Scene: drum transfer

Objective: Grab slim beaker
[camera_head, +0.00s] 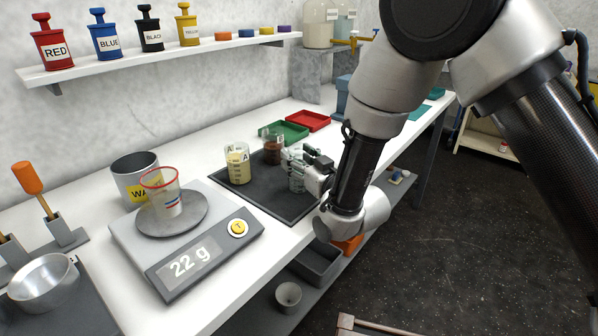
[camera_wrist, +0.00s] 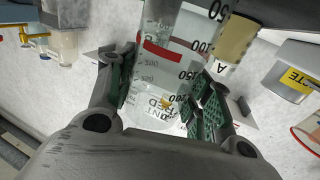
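A clear, tall glass beaker (camera_wrist: 160,85) with a red band and volume marks fills the middle of the wrist view. It looks empty. My gripper (camera_wrist: 163,95) has its green-padded fingers on both sides of it, very near the glass; whether both pads touch cannot be told. In the head view my gripper (camera_head: 309,168) is at the right of the dark mat, around the clear beaker (camera_head: 297,182), which the fingers partly hide. The beaker appears to stand on the mat (camera_head: 262,192).
Beaker A (camera_head: 237,163) with yellow contents and a beaker with dark brown contents (camera_head: 272,150) stand close by on the mat. A scale (camera_head: 205,262) reading 22 g bears a red-rimmed cup (camera_head: 160,190). A grey waste pot (camera_head: 130,172) stands behind it. Green (camera_head: 285,131) and red (camera_head: 308,121) trays lie behind.

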